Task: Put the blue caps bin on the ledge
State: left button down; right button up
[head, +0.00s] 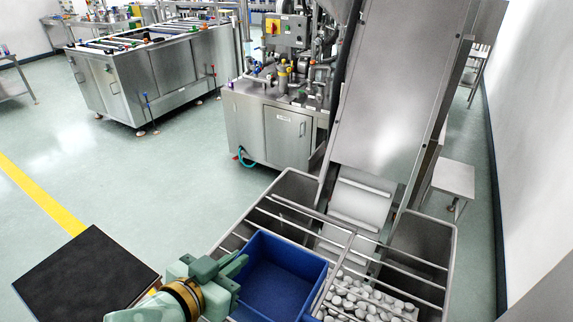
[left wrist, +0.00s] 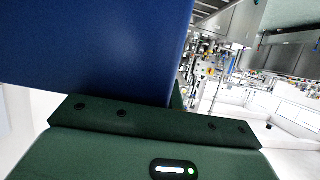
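The blue caps bin (head: 283,272) is open-topped and looks empty inside. In the head view it is over the left front part of the steel hopper (head: 297,186), beside the hopper's bars. I cannot tell whether it rests on them. My left gripper (head: 238,268) is at the bin's left wall and appears shut on it. In the left wrist view the bin's blue wall (left wrist: 95,45) fills the upper left, against the green finger (left wrist: 150,125). No separate ledge is clearly identifiable; the hopper's front is cut off. My right gripper is not in view.
White caps (head: 362,298) lie in the hopper right of the bin. A steep conveyor (head: 393,85) rises behind it. A black-topped surface (head: 85,275) is at the lower left. A steel machine (head: 275,125) stands behind; open floor lies left. A small steel table (head: 455,178) is right.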

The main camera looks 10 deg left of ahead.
pick_arm(q)
jog(key=w+a+f+n+y+b, duration=0.4)
jog(key=w+f+b, duration=0.3)
jog(key=b, duration=0.5)
jog(key=shift+w+a+t+y, duration=0.3)
jog(key=shift+w+a+t, duration=0.1)
jog(key=shift+w+a, duration=0.2)
jog(key=shift+d, duration=0.15)
